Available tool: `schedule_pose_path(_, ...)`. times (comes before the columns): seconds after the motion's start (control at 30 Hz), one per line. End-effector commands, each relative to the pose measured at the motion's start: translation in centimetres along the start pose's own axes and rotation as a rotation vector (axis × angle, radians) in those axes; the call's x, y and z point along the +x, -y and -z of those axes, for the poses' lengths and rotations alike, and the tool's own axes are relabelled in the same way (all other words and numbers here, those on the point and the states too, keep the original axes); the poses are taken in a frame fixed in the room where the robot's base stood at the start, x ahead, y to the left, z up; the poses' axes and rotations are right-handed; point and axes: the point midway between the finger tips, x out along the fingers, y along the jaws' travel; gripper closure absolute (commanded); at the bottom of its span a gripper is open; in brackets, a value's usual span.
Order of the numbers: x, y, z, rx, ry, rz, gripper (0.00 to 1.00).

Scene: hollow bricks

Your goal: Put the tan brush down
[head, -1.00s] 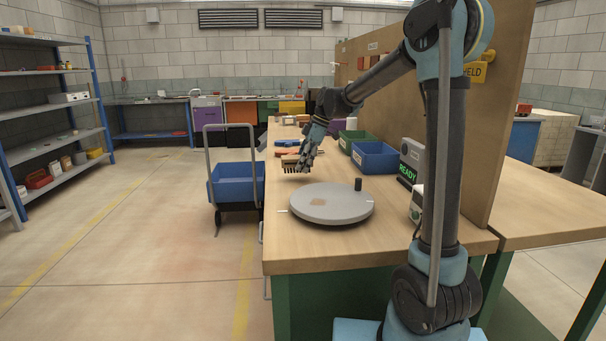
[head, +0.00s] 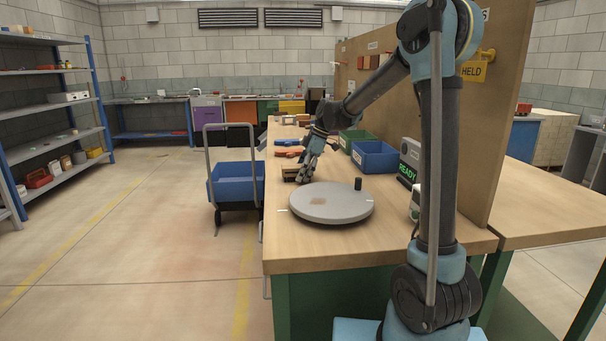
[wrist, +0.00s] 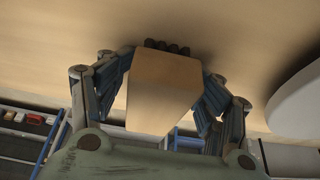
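The tan brush (head: 290,174) is low at the bench top, just beyond the grey turntable (head: 332,203). My gripper (head: 304,172) reaches down to it from the right. In the wrist view the brush's tan block (wrist: 164,88) fills the space between the two fingers of my gripper (wrist: 165,85), which press on its sides. Its dark bristles (wrist: 167,46) point toward the bench. I cannot tell whether the bristles touch the wood. The turntable's edge also shows at the right of the wrist view (wrist: 297,105).
A blue bin (head: 375,160) and a green bin (head: 354,138) stand to the right of the gripper. Orange and blue items (head: 288,147) lie beyond the brush. A black peg (head: 358,184) stands at the turntable. The bench front (head: 310,250) is clear.

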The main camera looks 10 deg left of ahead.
Motion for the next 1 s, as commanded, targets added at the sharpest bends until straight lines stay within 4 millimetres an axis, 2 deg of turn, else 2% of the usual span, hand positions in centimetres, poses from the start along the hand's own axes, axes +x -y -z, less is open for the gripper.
schedule_pose_path(0.33,-0.1,0.0,0.1,-0.001,0.001,-0.001,0.36)
schedule_pose_path(0.47,-0.9,0.0,0.4,0.000,0.000,-0.001,0.36)
schedule_pose_path(1.0,-10.5,0.0,0.4,0.000,0.000,-0.001,0.36)
